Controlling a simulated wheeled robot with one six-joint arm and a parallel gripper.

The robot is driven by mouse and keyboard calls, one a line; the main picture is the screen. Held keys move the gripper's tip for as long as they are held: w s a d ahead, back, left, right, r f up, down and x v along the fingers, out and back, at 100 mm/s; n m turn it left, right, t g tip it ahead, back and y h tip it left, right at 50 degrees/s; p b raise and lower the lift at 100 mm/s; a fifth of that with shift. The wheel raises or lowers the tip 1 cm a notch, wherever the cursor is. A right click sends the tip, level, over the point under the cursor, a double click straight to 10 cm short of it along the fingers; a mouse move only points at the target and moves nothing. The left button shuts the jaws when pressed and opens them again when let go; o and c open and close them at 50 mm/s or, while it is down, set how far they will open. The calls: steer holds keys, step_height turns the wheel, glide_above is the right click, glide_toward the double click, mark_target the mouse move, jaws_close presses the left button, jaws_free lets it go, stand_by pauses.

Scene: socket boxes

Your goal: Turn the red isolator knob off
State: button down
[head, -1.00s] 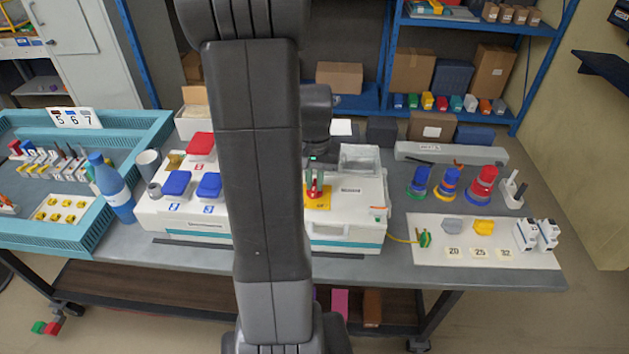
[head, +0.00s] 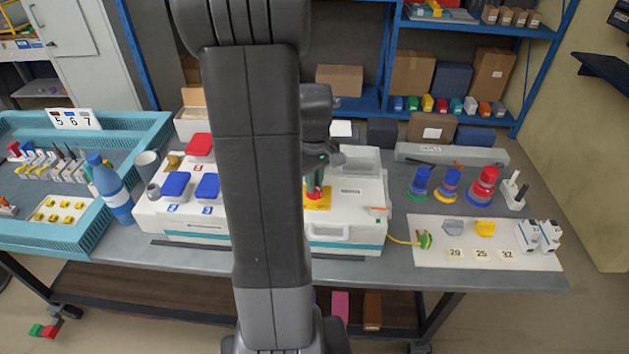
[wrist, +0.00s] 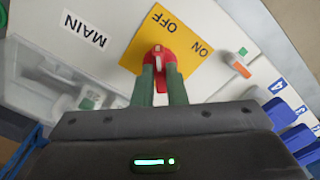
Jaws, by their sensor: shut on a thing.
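The red isolator knob (wrist: 159,52) sits on a yellow plate (wrist: 192,62) on top of the white box. The plate is marked OFF and ON, and MAIN is printed beside it. My gripper (wrist: 160,74) has its two green fingers closed on either side of the knob's red handle. In the wrist view the handle lies roughly up and down the picture, with OFF above it and ON to the upper right. In the head view my gripper (head: 314,188) is over the yellow plate (head: 321,205) and hides most of the knob.
An orange-tipped lever (wrist: 239,68) is near the plate. A clear cover (head: 361,160) stands behind the knob. Blue socket lids (head: 175,184) are on the box's left part. A blue bottle (head: 109,190) is left of the box, and a white board (head: 490,260) lies right.

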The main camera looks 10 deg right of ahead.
steer(key=shift+n, duration=0.5)
steer(key=c, duration=1.5)
jaws_free()
steer(key=shift+o, duration=0.2)
steer(key=shift+r, duration=0.1)
step_height(320, 180, up, 14)
steer(key=shift+f, duration=0.2)
step_height(320, 180, down, 14)
steer(key=shift+r, duration=0.1)
